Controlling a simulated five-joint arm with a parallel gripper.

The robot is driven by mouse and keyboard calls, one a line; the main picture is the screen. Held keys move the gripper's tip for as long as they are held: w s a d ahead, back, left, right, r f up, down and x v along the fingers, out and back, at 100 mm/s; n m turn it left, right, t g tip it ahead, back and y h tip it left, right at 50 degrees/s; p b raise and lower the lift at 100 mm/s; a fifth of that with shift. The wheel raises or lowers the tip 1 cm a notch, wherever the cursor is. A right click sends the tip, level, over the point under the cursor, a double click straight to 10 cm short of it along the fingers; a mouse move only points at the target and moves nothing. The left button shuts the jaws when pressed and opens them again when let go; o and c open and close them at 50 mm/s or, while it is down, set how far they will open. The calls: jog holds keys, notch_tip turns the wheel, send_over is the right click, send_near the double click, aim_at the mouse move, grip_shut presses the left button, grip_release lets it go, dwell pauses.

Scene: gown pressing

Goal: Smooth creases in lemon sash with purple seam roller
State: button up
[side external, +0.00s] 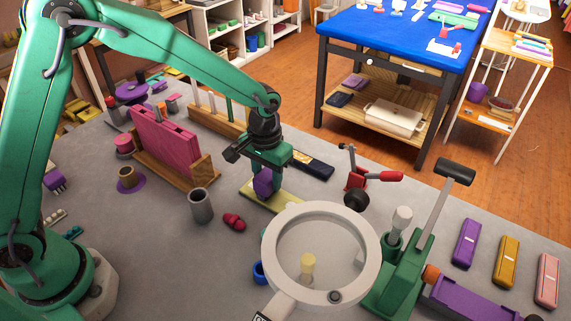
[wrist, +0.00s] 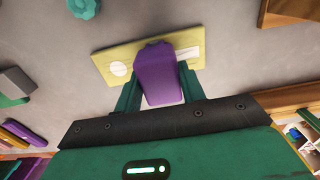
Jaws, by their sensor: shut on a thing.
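The lemon sash (side external: 272,197) lies flat on the grey worktable, a pale yellow strip; it also shows in the wrist view (wrist: 112,54) with white patches on it. My gripper (side external: 264,172) is shut on the purple seam roller (side external: 263,184). In the wrist view, the roller (wrist: 158,72) sits between the two green fingers of my gripper (wrist: 160,84) and hides the middle of the sash. The roller is over the sash; I cannot tell whether it touches. Creases are too small to make out.
A white ring magnifier (side external: 371,250) and a green lever press (side external: 405,270) stand at the front right. A grey cup (side external: 201,205) and a small red object (side external: 234,220) lie left of the sash. A pink block in a wooden rack (side external: 163,145) stands further left. A red-handled clamp (side external: 358,178) stands to the right.

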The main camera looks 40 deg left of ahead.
jog(key=shift+s+a, duration=0.1)
jog(key=shift+a, duration=1.9)
jog(key=shift+a, duration=1.15)
jog(key=shift+r, duration=0.1)
jog(key=shift+r, duration=0.95)
jog(key=shift+r, duration=2)
